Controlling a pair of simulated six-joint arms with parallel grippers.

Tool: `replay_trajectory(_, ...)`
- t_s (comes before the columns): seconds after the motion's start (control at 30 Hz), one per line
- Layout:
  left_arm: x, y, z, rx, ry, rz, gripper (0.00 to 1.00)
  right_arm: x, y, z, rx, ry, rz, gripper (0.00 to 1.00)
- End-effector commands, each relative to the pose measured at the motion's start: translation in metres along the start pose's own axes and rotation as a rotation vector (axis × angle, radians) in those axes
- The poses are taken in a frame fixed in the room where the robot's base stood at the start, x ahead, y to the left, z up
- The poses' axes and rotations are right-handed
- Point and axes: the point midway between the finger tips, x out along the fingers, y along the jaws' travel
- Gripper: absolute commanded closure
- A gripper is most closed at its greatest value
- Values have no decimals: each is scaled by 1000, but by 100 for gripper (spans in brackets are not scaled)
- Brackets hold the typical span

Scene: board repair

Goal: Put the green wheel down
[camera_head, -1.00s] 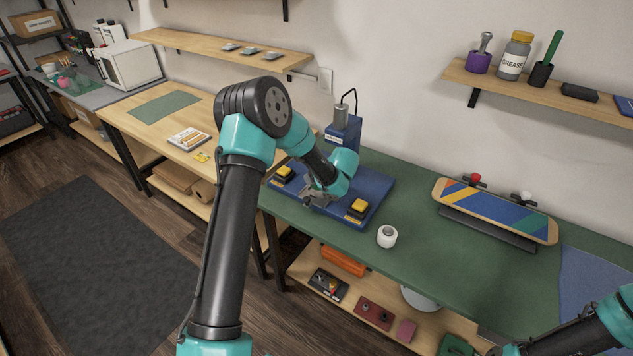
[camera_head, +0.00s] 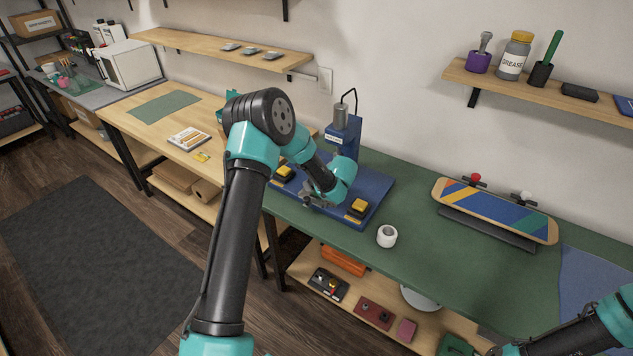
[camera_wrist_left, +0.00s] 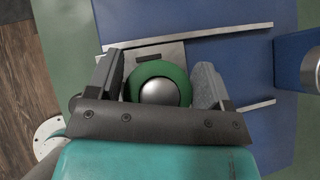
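The green wheel (camera_wrist_left: 135,84), with a silver round centre, shows in the left wrist view between the two fingers of my left gripper (camera_wrist_left: 160,76). A finger is close on each side of it; I cannot tell whether they press on it. A grey metal plate (camera_wrist_left: 172,52) on the blue press base lies just beyond the wheel. In the head view my left gripper (camera_head: 312,200) is low over the blue press base (camera_head: 372,196), and the wheel is not discernible there. My right gripper (camera_head: 496,351) is partly cut off at the bottom edge.
The blue press (camera_head: 343,135) stands behind my left gripper. Yellow-topped blocks (camera_head: 358,207) sit on the base. A white tape roll (camera_head: 387,236) lies on the green bench (camera_head: 440,262), and a striped skateboard deck (camera_head: 495,210) is at right. Bench between them is clear.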

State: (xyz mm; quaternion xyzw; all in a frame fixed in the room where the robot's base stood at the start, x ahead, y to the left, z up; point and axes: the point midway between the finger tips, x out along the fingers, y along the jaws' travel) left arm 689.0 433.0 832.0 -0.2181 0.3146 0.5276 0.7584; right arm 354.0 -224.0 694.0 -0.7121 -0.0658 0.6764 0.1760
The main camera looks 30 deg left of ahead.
Motion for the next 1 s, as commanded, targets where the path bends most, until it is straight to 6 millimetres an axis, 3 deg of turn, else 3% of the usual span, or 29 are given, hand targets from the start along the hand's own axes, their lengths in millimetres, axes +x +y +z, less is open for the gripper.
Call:
replay_trajectory(0.17,0,0,0,0,0,0,11,0,0,0,0,0,0,57)
replay_trajectory(0.57,-8,0,2,-1,0,-1,11,0,0,0,0,0,0,57)
replay_trajectory(0.77,-35,-1,2,0,0,-3,11,0,0,0,0,0,0,57)
replay_trajectory(1.0,-81,-1,2,0,0,-3,11,0,0,0,0,0,0,57)
